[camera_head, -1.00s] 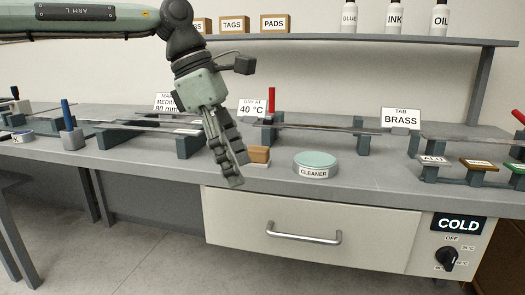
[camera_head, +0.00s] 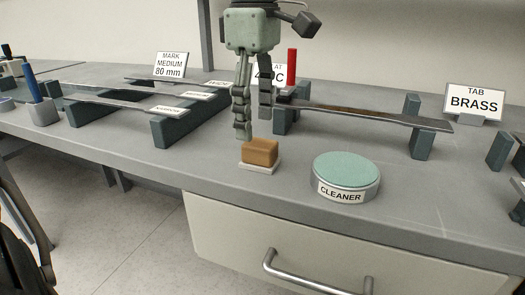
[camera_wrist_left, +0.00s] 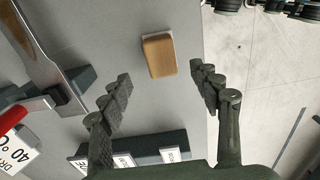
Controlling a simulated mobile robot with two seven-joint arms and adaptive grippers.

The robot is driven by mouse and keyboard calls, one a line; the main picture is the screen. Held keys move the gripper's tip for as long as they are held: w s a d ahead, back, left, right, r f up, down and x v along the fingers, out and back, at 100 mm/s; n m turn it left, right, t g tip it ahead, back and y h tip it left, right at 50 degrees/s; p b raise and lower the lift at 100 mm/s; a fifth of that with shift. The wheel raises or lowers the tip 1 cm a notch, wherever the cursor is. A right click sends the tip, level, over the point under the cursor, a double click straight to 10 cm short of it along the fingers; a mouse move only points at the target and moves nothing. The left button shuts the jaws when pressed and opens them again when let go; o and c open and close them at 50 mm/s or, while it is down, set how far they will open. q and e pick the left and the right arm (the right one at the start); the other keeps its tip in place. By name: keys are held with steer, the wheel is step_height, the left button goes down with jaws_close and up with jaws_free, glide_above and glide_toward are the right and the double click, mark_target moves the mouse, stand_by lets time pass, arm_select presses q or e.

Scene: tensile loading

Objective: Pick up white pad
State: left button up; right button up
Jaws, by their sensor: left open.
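A tan block (camera_head: 260,150) sits on a thin white pad (camera_head: 258,167) on the grey bench, near its front edge. In the left wrist view the tan block (camera_wrist_left: 159,55) hides most of the white pad, with only a pale rim showing. My left gripper (camera_head: 254,120) points down just above and behind the block, open and empty. In the left wrist view the block lies ahead of and between the spread fingertips (camera_wrist_left: 161,74), not touching them. My right gripper is not in view.
A round cleaner tin (camera_head: 345,178) with a green top stands to the right of the pad. Stands holding metal strips (camera_head: 365,116) lie behind and to the left. A red post (camera_head: 292,66) and a brass sign (camera_head: 474,102) stand farther back. A drawer handle (camera_head: 315,275) juts out below.

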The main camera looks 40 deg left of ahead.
mark_target(253, 141)
arm_select(q)
steer(key=shift+s+f, duration=0.1)
steer(key=shift+f, duration=0.3)
steer(key=f, duration=0.3)
steer(key=shift+s+a+f, duration=0.1)
steer(key=shift+s+f, duration=0.1)
steer(key=shift+f, duration=0.1)
steer(key=shift+w+f, duration=0.1)
steer(key=shift+f, duration=0.4)
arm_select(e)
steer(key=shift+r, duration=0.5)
arm_select(q)
steer(key=shift+c, duration=0.3)
steer(key=shift+c, duration=1.3)
steer(key=c, duration=1)
steer(key=shift+r, duration=0.1)
steer(key=shift+c, duration=0.2)
